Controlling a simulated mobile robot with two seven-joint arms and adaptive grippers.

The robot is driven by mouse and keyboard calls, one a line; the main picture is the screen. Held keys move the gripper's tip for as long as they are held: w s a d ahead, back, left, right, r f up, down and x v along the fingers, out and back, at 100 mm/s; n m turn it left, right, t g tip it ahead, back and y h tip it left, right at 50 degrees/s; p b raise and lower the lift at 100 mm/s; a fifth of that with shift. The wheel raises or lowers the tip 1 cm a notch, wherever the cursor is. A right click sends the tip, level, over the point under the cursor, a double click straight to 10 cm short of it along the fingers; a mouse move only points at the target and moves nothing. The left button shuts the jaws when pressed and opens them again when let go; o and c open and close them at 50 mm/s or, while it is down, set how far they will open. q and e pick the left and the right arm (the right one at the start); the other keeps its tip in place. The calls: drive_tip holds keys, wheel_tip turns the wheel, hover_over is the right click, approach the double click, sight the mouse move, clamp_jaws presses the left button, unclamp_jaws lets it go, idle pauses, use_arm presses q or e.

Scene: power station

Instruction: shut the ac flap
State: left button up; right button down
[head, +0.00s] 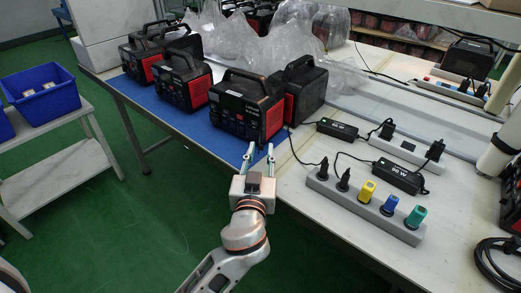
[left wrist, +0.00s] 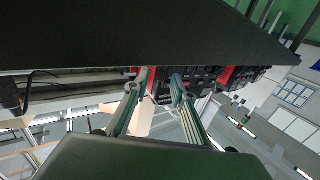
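The nearest power station (head: 247,104), black with red ends and a top handle, stands on the blue mat at the table's front edge. Its front carries sockets and small panels; the AC flap is too small to make out, so I cannot tell how it stands. My left gripper (head: 259,148) is just in front of this station's lower right part, with its two fingers apart and nothing between them. In the left wrist view the gripper (left wrist: 158,88) also shows spread fingers, with black and red station fronts (left wrist: 205,78) beyond. I cannot tell whether a fingertip touches the station. My right gripper is not in view.
More power stations (head: 183,80) stand in a row to the left, with clear plastic wrap (head: 235,42) behind. A grey power strip (head: 365,205) with coloured plugs and black adapters (head: 398,176) lie on the right. A blue bin (head: 42,95) sits on a side table.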

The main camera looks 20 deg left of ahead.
use_arm(q)
drive_tip(key=shift+w+a, duration=0.15)
drive_tip(key=shift+w, duration=0.4)
clamp_jaws()
drive_tip(key=shift+s+h, duration=0.1)
drive_tip(key=shift+h, duration=0.2)
